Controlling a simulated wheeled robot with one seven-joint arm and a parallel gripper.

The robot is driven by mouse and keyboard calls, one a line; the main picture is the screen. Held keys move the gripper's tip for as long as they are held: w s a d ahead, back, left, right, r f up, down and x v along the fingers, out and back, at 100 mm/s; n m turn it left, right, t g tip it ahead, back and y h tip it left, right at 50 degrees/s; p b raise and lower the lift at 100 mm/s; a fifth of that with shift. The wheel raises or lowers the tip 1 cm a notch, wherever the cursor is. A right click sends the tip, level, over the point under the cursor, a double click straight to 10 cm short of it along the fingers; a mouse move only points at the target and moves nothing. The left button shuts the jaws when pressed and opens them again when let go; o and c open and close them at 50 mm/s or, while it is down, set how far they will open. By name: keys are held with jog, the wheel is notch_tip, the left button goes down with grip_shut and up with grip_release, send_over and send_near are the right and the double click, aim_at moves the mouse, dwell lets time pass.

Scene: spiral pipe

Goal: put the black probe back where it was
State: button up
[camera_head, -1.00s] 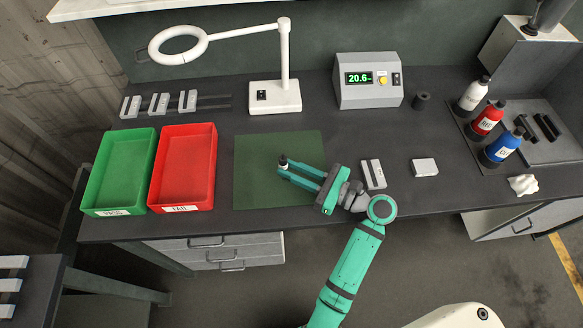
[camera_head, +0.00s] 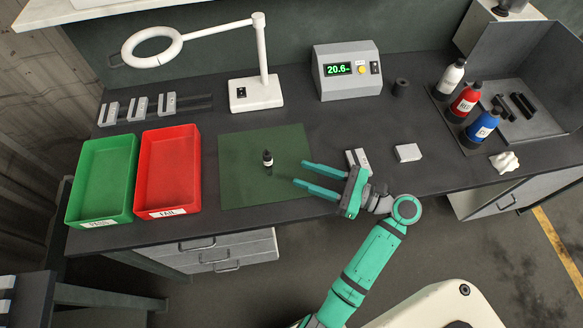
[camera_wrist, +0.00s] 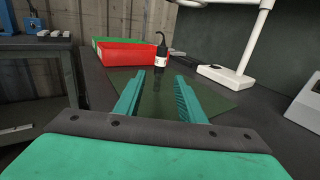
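The black probe (camera_head: 267,158), with a white band, stands upright on the green mat (camera_head: 235,185). In the wrist view the probe (camera_wrist: 161,48) stands beyond my fingertips, with a thin dark piece curving from its top. My gripper (camera_head: 300,172) is open and empty, to the right of the probe and apart from it. In the wrist view the two teal fingers of my gripper (camera_wrist: 158,80) are spread, with only the mat between them.
A grey meter (camera_head: 347,72) reading 20.6 stands at the back, beside a small black cylinder (camera_head: 401,88). A magnifier lamp (camera_head: 255,95), green tray (camera_head: 72,190) and red tray (camera_head: 143,180) lie left. Bottles (camera_head: 466,100) stand right. White blocks (camera_head: 408,153) lie near my wrist.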

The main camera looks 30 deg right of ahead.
jog(key=shift+v, duration=1.4)
